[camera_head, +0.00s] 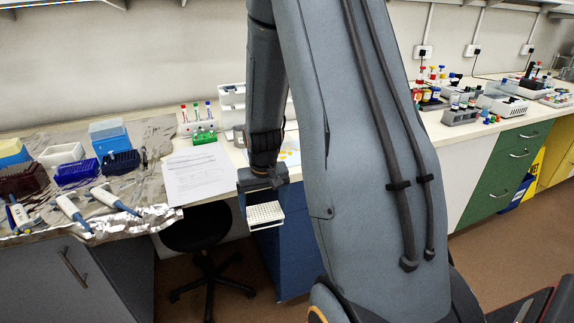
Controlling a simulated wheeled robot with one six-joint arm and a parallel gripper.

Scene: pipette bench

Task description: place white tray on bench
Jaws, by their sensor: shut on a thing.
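The white tray (265,212) is a small rack with a grid of holes on its top. It hangs in the air in front of the bench's front edge, above the floor by the blue cabinet. My gripper (262,190) is just above it and shut on it. The fingertips are small and partly hidden. The bench (233,153) runs behind my gripper, with a pale top. My arm hides part of the bench top and its middle section.
Paper sheets (198,175) lie on the bench left of my gripper. Foil at the left bears pipettes (75,212) and tip boxes (78,172). A green rack (204,137) stands behind the papers. A black stool (197,228) stands below. Bottles and racks (460,117) crowd the right.

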